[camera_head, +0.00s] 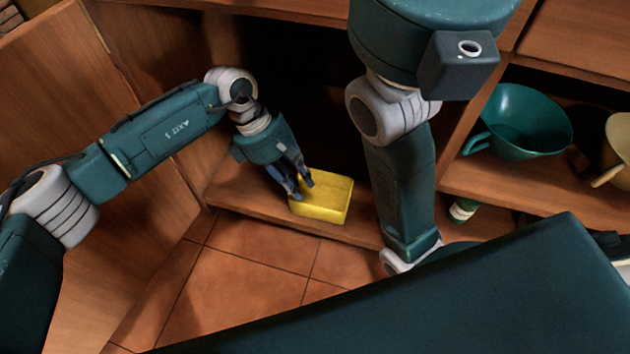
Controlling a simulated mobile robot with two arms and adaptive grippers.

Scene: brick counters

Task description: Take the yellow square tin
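The yellow square tin (330,204) sits on a low wooden shelf inside the open cabinet, near the shelf's front edge. My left gripper (301,190) reaches down from the upper left to the tin's left side. Its two dark fingers are apart, with the tips at or over the tin's left edge and a little yellow between them. Whether they touch the tin is not clear. My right arm comes down through the middle, just right of the tin, and its gripper does not show.
Wooden panels close in on the left. The tiled floor (250,280) in front is clear.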

